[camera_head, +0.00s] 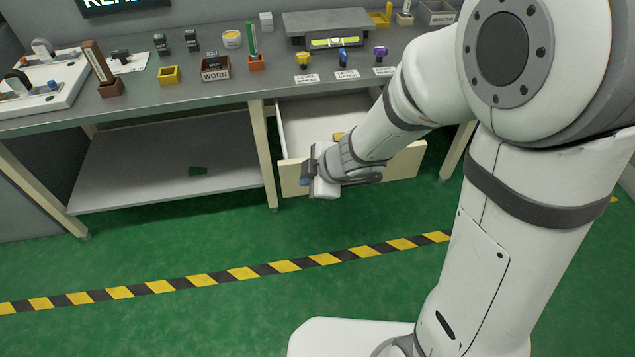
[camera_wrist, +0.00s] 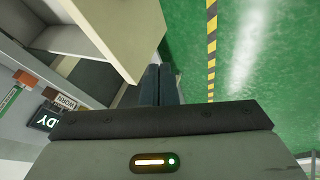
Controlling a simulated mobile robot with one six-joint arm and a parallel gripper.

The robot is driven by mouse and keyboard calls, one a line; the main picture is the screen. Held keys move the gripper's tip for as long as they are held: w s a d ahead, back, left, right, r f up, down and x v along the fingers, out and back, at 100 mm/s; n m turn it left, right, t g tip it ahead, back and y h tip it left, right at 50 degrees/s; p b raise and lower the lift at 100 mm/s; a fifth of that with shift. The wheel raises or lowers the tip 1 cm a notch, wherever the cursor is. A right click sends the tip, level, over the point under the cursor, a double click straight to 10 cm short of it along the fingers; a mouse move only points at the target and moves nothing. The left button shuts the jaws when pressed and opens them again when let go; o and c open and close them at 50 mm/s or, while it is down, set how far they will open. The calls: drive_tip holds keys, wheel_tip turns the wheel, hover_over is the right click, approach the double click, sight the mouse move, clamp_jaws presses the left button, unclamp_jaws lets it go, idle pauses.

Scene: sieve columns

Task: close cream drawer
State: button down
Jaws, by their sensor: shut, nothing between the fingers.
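The cream drawer (camera_head: 405,163) stands pulled out below the grey bench top in the head view, its white inside showing. My arm and gripper cover the middle of its front. My gripper (camera_head: 308,172) is at the outer side of the drawer front, near its left end. In the wrist view the cream drawer front (camera_wrist: 125,32) fills the upper left. The dark fingers of my gripper (camera_wrist: 160,72) are together and empty, close beside the front's lower edge. I cannot tell whether they touch it.
The bench (camera_head: 130,115) holds blocks, labels and a grey raised stand (camera_head: 325,22). A table leg (camera_head: 264,150) stands left of the drawer. The green floor in front is clear, with a yellow-black stripe (camera_head: 240,273).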

sight(296, 171)
drive_tip(key=shift+w+a+p, duration=0.2)
drive_tip(key=shift+w+a, duration=0.1)
drive_tip(key=shift+w, duration=0.7)
drive_tip(key=shift+w+a+p, duration=0.2)
drive_tip(key=shift+w+a, duration=0.1)
drive_tip(key=shift+w, duration=0.65)
